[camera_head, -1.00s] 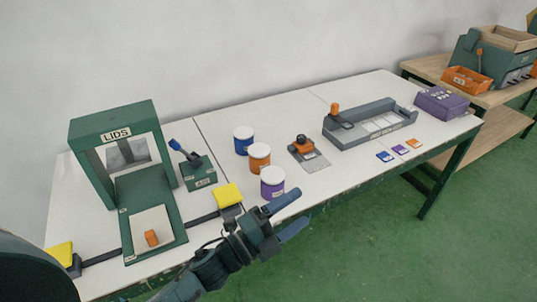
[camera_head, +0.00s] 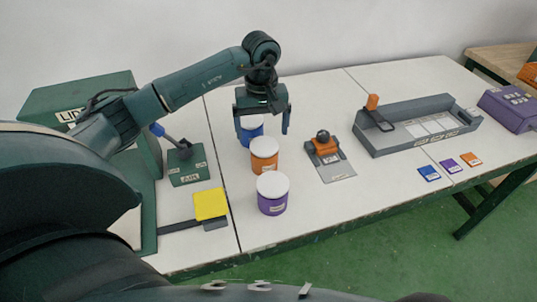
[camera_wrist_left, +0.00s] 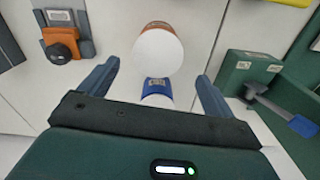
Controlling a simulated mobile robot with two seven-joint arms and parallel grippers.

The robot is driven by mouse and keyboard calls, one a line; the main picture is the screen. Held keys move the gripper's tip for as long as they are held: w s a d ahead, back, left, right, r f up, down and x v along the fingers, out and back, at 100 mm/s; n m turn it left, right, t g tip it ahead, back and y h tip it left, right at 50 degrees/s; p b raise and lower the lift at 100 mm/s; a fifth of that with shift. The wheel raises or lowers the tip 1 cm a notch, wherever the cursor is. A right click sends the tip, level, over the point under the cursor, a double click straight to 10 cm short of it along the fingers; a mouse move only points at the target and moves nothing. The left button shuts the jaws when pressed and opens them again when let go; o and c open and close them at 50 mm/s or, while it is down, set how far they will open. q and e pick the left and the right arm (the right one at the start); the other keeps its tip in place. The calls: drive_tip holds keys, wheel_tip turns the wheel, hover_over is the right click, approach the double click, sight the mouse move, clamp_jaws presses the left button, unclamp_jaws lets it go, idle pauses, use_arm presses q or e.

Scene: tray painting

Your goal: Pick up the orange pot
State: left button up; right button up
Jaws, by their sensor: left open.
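The orange pot (camera_head: 264,160), with a white lid, stands upright on the white table between the blue pot (camera_head: 252,133) behind and the purple pot (camera_head: 272,203) in front. My left gripper (camera_head: 263,128) is open and points down over the blue pot, partly hiding it. In the left wrist view the blue pot (camera_wrist_left: 156,87) shows between the fingers of the left gripper (camera_wrist_left: 158,72). The orange pot (camera_wrist_left: 158,50) is just beyond the fingertips there, mostly as its white lid. The gripper holds nothing. My right gripper is not in view.
A green stand with a blue lever (camera_head: 187,167) and a yellow pad (camera_head: 210,204) are left of the pots. An orange and black tool (camera_head: 323,148) and a grey tray (camera_head: 417,143) are to the right. The LIDS station (camera_head: 85,100) is partly hidden by my arm.

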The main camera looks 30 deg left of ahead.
sight(265, 158)
use_arm(q)
drive_tip(key=f, duration=0.7)
drive_tip(key=f+p, duration=0.1)
drive_tip(key=f, duration=0.2)
drive_tip(key=shift+d+f, duration=0.3)
drive_tip(key=shift+f, duration=0.05)
drive_tip(key=shift+c, duration=0.2)
drive_tip(key=c, duration=1.3)
drive_tip(key=shift+o, duration=0.2)
drive_tip(key=shift+r, duration=0.1)
